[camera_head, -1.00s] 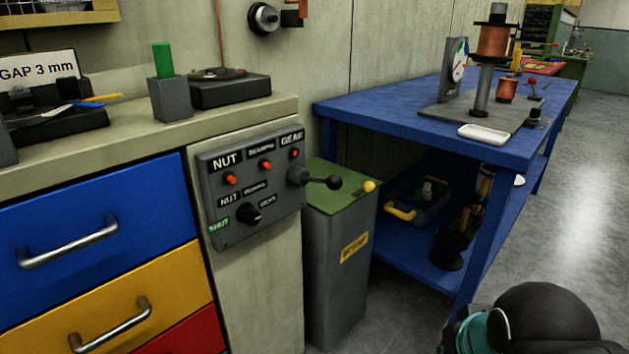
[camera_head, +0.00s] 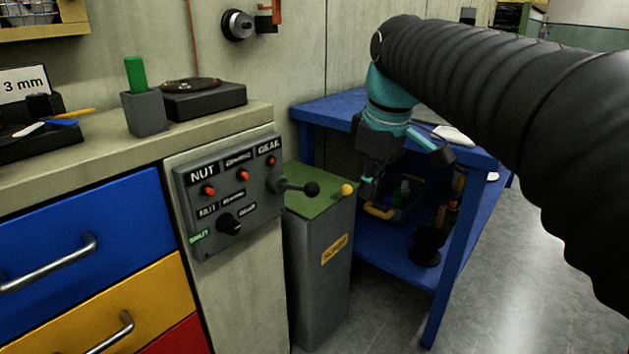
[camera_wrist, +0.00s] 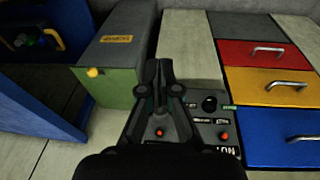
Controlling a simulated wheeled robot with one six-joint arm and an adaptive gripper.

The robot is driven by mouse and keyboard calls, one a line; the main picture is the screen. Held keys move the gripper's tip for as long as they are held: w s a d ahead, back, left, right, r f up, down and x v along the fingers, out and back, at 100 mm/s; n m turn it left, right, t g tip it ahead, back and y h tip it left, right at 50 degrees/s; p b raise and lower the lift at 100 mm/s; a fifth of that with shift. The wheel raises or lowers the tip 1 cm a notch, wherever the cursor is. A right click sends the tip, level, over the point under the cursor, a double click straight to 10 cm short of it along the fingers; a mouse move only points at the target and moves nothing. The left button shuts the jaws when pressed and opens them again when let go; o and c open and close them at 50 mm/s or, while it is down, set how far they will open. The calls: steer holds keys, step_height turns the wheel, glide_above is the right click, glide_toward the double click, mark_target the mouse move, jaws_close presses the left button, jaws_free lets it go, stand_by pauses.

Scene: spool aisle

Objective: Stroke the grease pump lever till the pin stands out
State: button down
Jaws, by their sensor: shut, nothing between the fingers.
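A grey panel (camera_head: 228,195) on the cabinet's end is labelled NUT, a blurred middle word and GEAR, with a red pin under each. I cannot tell how far any pin stands out. A black dial (camera_head: 229,223) sits below, beside a green label. The lever (camera_head: 311,188), with a black ball end, sticks out from the panel's right side. My gripper (camera_head: 370,184) is shut and empty, right of the lever and apart from it in the head view.
A grey bin (camera_head: 318,262) with a green top and yellow knob (camera_head: 347,190) stands just below and right of the lever. A blue bench (camera_head: 325,110) is behind my arm, with a tray on its lower shelf. Coloured drawers (camera_head: 75,235) are at left.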

steer(key=w+a+r+n, duration=0.1)
steer(key=w+a+n, duration=0.1)
steer(key=w, duration=0.1)
steer(key=w+a+r+n+g, duration=0.1)
steer(key=w+a+n, duration=0.1)
steer(key=w+a, duration=0.1)
steer(key=w+a+r+n+g+p, duration=0.1)
steer(key=w+a+n, duration=0.2)
steer(key=w, duration=0.1)
steer(key=shift+a+r, duration=0.15)
steer(key=shift+r, duration=0.1)
steer(key=shift+f, duration=0.1)
steer(key=shift+a+f+b, duration=0.15)
steer(key=shift+f+b, duration=0.05)
steer(key=shift+f, duration=1.55)
steer(key=shift+a+f+b, duration=0.15)
steer(key=shift+f+b, duration=0.05)
steer(key=shift+f, duration=1.5)
